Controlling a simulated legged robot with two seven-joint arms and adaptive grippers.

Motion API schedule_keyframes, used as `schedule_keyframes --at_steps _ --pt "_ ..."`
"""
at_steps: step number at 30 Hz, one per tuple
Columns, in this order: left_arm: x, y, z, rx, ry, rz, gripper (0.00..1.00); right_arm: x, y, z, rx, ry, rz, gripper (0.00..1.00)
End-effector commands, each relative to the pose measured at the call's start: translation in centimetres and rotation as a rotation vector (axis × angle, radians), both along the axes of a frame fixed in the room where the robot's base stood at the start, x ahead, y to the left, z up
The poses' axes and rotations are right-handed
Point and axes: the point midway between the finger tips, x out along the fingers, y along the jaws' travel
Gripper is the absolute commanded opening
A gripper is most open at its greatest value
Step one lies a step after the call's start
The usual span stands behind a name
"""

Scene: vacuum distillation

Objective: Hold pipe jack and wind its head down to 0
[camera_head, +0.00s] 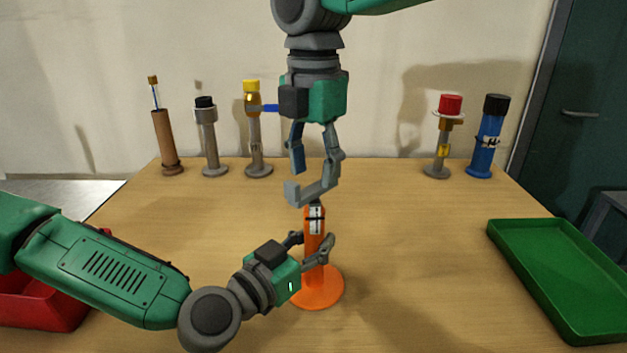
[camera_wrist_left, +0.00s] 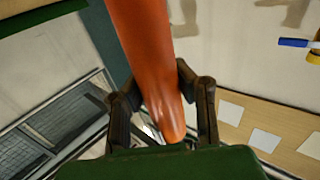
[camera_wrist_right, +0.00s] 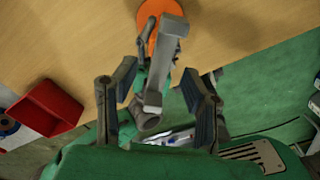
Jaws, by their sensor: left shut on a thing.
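The pipe jack has an orange column and round base (camera_head: 318,290) and stands upright on the table. A white scale label (camera_head: 316,220) shows on its upper column. Its grey hooked head (camera_head: 310,194) is at the top and shows in the right wrist view (camera_wrist_right: 158,75). My left gripper (camera_head: 318,246) is shut around the orange column, from the left. The column fills the middle of the left wrist view (camera_wrist_left: 155,75). My right gripper (camera_head: 315,165) points down from above. Its fingers are apart, with the grey head between or just below them; contact is unclear.
Several stands line the back: brown (camera_head: 166,140), black-topped (camera_head: 208,140), yellow-topped (camera_head: 252,130), red-topped (camera_head: 442,140) and blue (camera_head: 487,135). A green tray (camera_head: 500,238) lies at right. A red bin (camera_head: 40,312) is partly behind my left arm. The table between jack and tray is clear.

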Motion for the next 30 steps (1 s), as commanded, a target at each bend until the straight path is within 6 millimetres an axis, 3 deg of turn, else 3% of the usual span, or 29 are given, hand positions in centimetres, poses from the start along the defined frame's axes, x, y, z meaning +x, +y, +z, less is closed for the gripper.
schedule_keyframes --at_steps 6,16,19,20,30 --pt "0.0 0.1 -0.2 0.001 0.004 0.002 0.00 0.0 0.0 -2.2 -0.001 -0.001 0.000 0.40" --pt "0.0 0.1 -0.2 0.001 0.004 0.002 0.00 0.0 0.0 -2.5 0.000 -0.001 -0.001 0.40" --pt "0.0 0.1 -0.2 0.001 0.004 0.002 0.00 0.0 0.0 -2.5 0.000 -0.001 -0.001 0.04" --pt "0.0 0.1 -0.2 0.001 0.004 0.002 0.00 0.0 0.0 -2.5 0.001 -0.002 -0.001 0.00" --pt "0.0 0.0 -0.2 0.002 0.004 0.000 0.00 0.1 0.0 -2.5 0.001 -0.004 -0.025 0.00"
